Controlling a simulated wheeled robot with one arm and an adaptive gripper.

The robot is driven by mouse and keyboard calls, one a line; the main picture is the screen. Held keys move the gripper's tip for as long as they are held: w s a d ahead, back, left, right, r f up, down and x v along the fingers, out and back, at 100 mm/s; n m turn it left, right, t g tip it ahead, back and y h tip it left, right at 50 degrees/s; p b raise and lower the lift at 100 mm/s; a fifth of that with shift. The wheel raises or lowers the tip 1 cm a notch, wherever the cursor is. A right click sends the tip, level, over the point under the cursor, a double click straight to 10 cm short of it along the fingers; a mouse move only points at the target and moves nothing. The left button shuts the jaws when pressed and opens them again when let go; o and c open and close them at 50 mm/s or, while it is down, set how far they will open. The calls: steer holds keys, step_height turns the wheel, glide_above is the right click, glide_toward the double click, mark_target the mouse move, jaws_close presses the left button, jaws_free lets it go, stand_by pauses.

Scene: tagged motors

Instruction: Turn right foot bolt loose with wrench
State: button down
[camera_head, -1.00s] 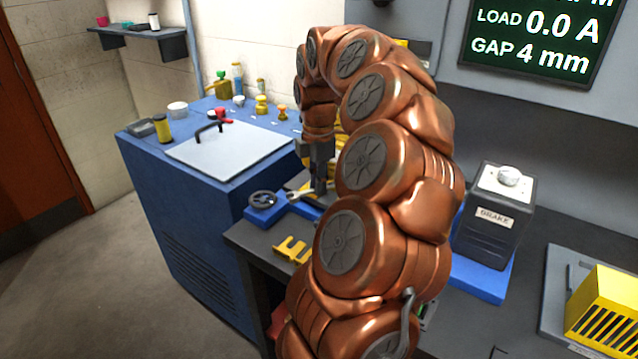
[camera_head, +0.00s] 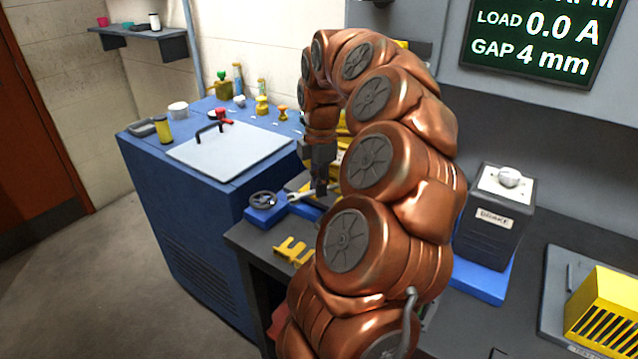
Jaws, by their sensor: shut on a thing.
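My gripper (camera_head: 320,182) points down at the near end of the bench, left of my copper-coloured arm. It is shut on a silver wrench (camera_head: 297,197), whose open-ended head sticks out to the left near the blue base. A blue base (camera_head: 270,214) with a black handwheel (camera_head: 262,199) lies just left of the wrench. A yellow motor part (camera_head: 333,166) shows partly behind my gripper. The foot bolt is hidden or too small to make out. I cannot tell whether the wrench touches it.
A yellow slotted piece (camera_head: 293,251) lies on the dark bench (camera_head: 262,241) in front. A black brake box (camera_head: 497,218) stands to the right of my arm, with a yellow vented cover (camera_head: 606,308) beyond. A blue cabinet (camera_head: 190,235) stands to the left. A screen (camera_head: 541,38) reads load 0.0 A, gap 4 mm.

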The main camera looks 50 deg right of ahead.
steer(key=shift+f+b, duration=0.7)
steer(key=shift+f, duration=0.9)
stand_by(0.3)
steer(key=shift+s+r, duration=0.1)
stand_by(0.3)
steer(key=shift+s+a+n+p, duration=0.1)
steer(key=shift+s+n+p, duration=0.05)
steer(key=shift+n+p, duration=0.25)
steer(key=shift+s+a+n, duration=0.15)
steer(key=shift+s+n, duration=0.25)
steer(key=shift+n, duration=0.3)
steer(key=shift+s+a+n+p, duration=0.15)
steer(key=shift+s+n+p, duration=0.15)
steer(key=shift+n+p, duration=0.15)
steer(key=shift+s+n, duration=0.4)
steer(key=shift+n, duration=0.25)
